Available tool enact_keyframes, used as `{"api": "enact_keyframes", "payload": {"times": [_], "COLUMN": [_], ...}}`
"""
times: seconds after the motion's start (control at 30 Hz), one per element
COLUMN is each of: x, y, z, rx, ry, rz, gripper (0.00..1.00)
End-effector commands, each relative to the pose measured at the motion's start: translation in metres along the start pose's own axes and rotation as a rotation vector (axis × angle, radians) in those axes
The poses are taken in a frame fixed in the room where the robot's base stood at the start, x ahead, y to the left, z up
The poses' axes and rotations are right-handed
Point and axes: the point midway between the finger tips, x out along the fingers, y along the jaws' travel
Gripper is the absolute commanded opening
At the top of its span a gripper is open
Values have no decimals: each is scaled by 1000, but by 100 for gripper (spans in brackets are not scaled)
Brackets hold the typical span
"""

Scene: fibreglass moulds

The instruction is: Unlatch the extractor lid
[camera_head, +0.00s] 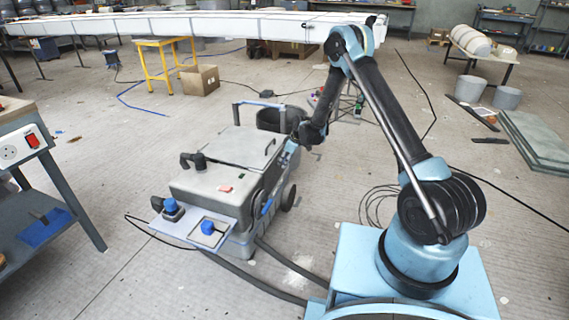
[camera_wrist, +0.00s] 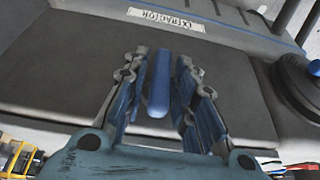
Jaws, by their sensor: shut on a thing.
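The extractor (camera_head: 212,188) is a grey wheeled machine on the floor, left of my arm. Its lid (camera_head: 235,147) is a flat grey top that looks closed. In the wrist view, the extractor's dark side fills most of the picture, with an "EXTRACTOR" label (camera_wrist: 166,19) at the top. A blue latch (camera_wrist: 159,88) stands between the two fingers of my gripper (camera_wrist: 161,66). My gripper is shut on this latch, though a narrow gap seems to show beside it. In the head view, my gripper (camera_head: 286,158) is at the extractor's right side, and the latch is hard to make out.
A small shelf with blue knobs (camera_head: 208,228) sticks out at the extractor's front. A dark bin (camera_head: 283,118) stands behind it. Hoses and cables lie on the floor around it. A workbench (camera_head: 50,190) is at the left. Open floor lies behind.

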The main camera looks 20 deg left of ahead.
Motion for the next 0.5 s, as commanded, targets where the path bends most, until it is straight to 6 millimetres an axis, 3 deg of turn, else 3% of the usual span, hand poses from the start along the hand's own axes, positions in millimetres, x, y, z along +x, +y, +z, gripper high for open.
{"api": "enact_keyframes", "payload": {"times": [0.5], "x": [0], "y": [0], "z": [0], "rx": [-15], "ry": [0], "rz": [34], "gripper": [1]}}
